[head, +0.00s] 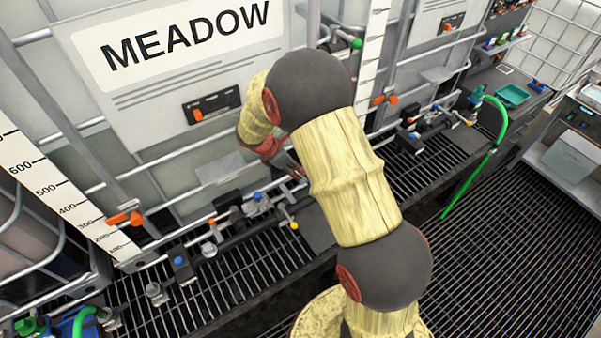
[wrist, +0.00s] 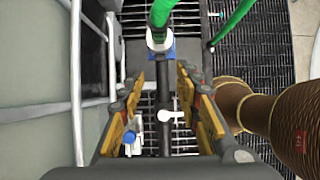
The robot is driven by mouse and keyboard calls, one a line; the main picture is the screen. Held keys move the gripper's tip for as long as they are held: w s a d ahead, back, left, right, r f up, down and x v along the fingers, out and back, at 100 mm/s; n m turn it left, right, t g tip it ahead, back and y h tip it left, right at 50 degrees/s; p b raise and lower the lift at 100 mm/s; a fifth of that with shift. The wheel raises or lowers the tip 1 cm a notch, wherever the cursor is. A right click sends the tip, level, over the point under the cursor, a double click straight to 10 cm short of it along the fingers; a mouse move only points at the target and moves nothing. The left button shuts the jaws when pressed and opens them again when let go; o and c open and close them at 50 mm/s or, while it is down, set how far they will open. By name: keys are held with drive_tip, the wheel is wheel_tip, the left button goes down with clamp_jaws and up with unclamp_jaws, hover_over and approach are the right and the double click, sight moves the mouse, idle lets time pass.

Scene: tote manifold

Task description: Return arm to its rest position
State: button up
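My arm is yellow and dark grey and reaches forward over the grated floor in the head view. My gripper (head: 287,163) is partly hidden behind the arm there, low in front of the large white tote marked MEADOW (head: 188,45). In the wrist view my gripper (wrist: 160,88) has its two fingers spread well apart. A black pipe with a white valve handle (wrist: 170,115) shows in the gap, with nothing visibly gripped. A green hose (wrist: 160,12) with a pale coupling (wrist: 159,42) shows just beyond the fingertips. Whether the fingers touch anything cannot be told.
A manifold with small coloured valves (head: 255,204) runs along the totes' feet. Metal cage bars (wrist: 76,85) stand close left of my gripper. Another green hose (head: 470,182) hangs at right. A grey bench (head: 560,160) stands at far right; the grated floor (head: 510,235) before it is clear.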

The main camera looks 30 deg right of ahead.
drive_tip(key=shift+a+r, duration=0.35)
drive_tip(key=shift+r, duration=0.25)
drive_tip(key=s+a+r+m+t+y+b, duration=0.1)
drive_tip(key=s+a+m+b, duration=0.3)
drive_tip(key=s, duration=0.5)
drive_tip(key=s+a+r+m+t+y+b, duration=0.2)
drive_tip(key=s+a+m+b, duration=0.3)
drive_tip(key=s+m+b, duration=0.3)
drive_tip(key=s+a+r+m+t+y+b, duration=0.1)
drive_tip(key=s+a+m+b, duration=0.3)
drive_tip(key=s+b, duration=0.6)
drive_tip(key=shift+s+a+r+m+t+y, duration=0.25)
drive_tip(key=shift+r+m+t+y, duration=0.15)
drive_tip(key=shift+m+t+y, duration=0.6)
